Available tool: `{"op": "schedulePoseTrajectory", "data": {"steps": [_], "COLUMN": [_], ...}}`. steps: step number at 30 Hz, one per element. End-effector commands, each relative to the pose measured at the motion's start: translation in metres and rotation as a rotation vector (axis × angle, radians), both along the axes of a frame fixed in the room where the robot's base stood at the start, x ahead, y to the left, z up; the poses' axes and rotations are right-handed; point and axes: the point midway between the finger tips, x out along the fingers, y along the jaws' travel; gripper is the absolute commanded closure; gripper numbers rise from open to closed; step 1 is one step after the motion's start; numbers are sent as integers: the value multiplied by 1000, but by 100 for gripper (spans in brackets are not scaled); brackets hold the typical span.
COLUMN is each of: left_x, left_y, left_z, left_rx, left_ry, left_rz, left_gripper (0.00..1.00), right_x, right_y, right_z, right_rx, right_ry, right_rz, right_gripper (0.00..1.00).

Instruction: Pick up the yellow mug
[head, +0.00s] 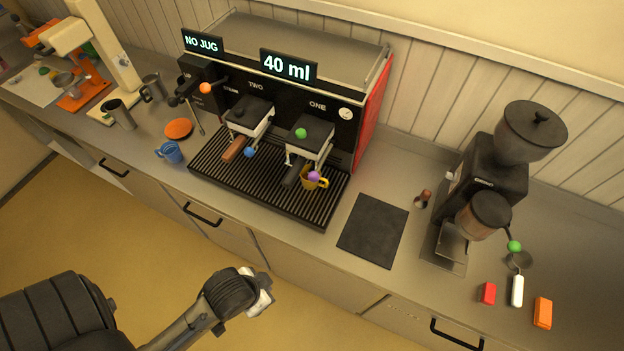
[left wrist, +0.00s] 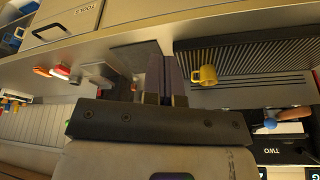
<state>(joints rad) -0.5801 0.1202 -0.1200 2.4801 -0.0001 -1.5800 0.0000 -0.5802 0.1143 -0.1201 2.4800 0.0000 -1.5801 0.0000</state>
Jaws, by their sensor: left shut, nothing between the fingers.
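The yellow mug (head: 322,184) stands on the ribbed drip tray of the coffee machine, below the group marked ONE. A purple ball (head: 314,176) overlaps it in the head view; I cannot tell whether they touch. In the left wrist view the yellow mug (left wrist: 204,77) shows on the tray, to the right of my fingers. My left gripper (left wrist: 166,78) is shut and empty, apart from the mug. In the head view my left arm's end (head: 258,290) is in front of the counter, and its fingertips are not clear. My right gripper is not in view.
A blue mug (head: 170,152) stands left of the drip tray (head: 225,178). A dark mat (head: 372,230) lies to the right, before the grinder (head: 490,165). The counter's front edge runs between my arm and the tray.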

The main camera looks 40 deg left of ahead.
Motion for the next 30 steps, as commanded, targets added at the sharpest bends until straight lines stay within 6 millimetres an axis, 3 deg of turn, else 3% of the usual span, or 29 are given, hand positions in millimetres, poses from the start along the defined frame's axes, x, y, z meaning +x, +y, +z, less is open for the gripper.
{"op": "schedulePoseTrajectory", "data": {"steps": [13,30], "left_x": [0,0], "left_y": [0,0], "left_z": [0,0], "left_rx": [0,0], "left_ry": [0,0], "left_rz": [0,0], "left_gripper": [99,44], "right_x": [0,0], "right_y": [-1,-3], "right_z": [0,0], "right_rx": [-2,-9], "right_ry": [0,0], "right_rz": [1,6], "right_gripper": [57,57]}}
